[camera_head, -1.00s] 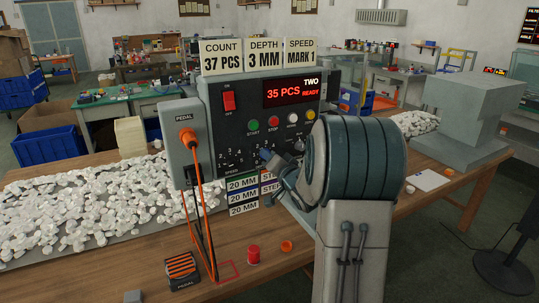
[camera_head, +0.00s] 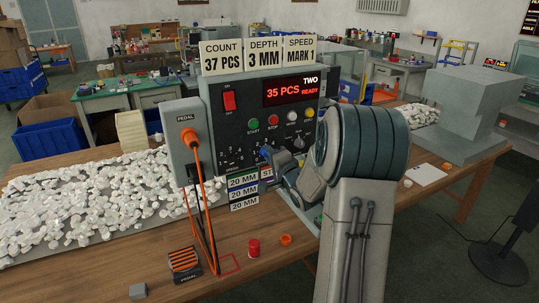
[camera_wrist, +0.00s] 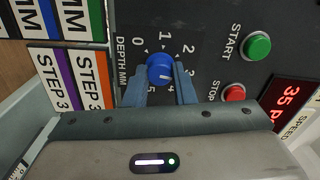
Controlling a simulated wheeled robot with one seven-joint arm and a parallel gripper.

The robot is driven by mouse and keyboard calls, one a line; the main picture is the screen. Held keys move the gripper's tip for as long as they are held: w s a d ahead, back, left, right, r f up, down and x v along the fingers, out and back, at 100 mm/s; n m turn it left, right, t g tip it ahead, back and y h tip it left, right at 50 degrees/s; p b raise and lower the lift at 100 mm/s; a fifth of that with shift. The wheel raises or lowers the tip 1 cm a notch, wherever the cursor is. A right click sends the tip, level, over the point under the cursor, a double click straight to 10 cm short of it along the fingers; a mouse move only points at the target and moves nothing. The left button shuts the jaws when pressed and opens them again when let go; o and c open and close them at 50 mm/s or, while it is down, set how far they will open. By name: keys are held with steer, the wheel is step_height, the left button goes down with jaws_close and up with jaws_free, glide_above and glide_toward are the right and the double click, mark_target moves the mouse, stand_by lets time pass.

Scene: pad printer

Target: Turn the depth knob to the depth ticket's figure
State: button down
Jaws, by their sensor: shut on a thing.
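The blue depth knob (camera_wrist: 160,69) sits on the dark panel in the wrist view, beside the "DEPTH MM" label. A scale from 0 to 5 rings it, partly covered by my fingers. My gripper (camera_wrist: 160,86) is shut on the knob, one finger on each side. A pale mark shows on the knob's lower right part, roughly toward the 3 to 4 side; its exact reading is hard to tell. The depth ticket (camera_head: 264,57) reads 3 MM.
The count ticket (camera_head: 221,57) reads 37 PCS and the speed ticket (camera_head: 300,55) MARK 1. The display (camera_head: 290,91) reads 35 PCS READY. The start button (camera_wrist: 257,46) and stop button (camera_wrist: 234,93) are near my fingers. Step labels (camera_wrist: 75,78) lie left of the knob.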

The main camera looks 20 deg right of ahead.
stand_by(0.4)
steer(key=c, duration=1.2)
jaws_free()
steer(key=shift+s, duration=0.1)
steer(key=s+b, duration=0.2)
steer(key=s, duration=1.1)
steer(key=shift+s+d, duration=0.25)
steer(key=shift+s, duration=0.05)
